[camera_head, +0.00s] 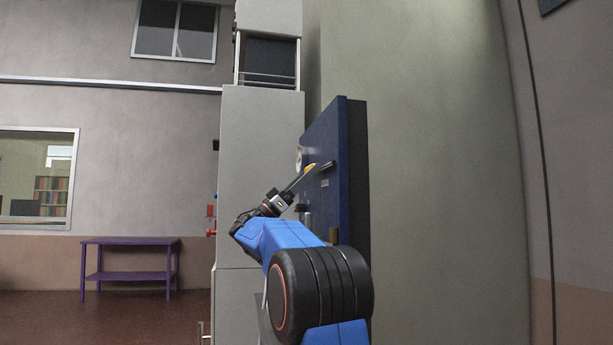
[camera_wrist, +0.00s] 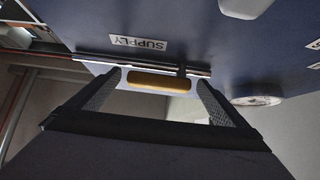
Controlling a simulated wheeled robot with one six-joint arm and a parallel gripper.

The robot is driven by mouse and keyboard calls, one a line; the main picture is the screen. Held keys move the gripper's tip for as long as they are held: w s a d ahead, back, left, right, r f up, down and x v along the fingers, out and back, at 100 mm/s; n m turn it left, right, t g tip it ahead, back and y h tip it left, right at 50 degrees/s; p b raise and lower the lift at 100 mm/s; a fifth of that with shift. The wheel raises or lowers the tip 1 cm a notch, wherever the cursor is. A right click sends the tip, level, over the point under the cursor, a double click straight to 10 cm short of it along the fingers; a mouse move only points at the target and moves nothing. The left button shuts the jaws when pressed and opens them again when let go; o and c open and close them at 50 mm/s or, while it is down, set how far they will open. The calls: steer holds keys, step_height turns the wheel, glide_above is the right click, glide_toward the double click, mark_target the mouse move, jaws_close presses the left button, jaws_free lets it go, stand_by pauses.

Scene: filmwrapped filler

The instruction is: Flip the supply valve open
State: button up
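The supply valve's yellow handle (camera_wrist: 160,81) lies crosswise between my gripper's fingertips in the wrist view, close under the upside-down SUPPLY label (camera_wrist: 138,43). In the head view, the yellow handle (camera_head: 309,167) shows small at the face of the dark blue panel (camera_head: 325,135). My gripper (camera_head: 303,176) reaches up and right to it. In the wrist view, my gripper (camera_wrist: 158,88) is open, one finger near each end of the handle, with small gaps visible. I cannot tell whether a finger touches it. The valve body is mostly hidden.
A round gauge (camera_wrist: 258,100) sits on the panel at the right of the wrist view. A tall grey cabinet (camera_head: 258,180) with red fittings (camera_head: 211,222) stands left of the panel. A purple table (camera_head: 130,243) is far left, with open floor around it.

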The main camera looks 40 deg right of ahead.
steer(key=shift+a, duration=0.1)
steer(key=v, duration=1.7)
steer(key=shift+f, duration=0.1)
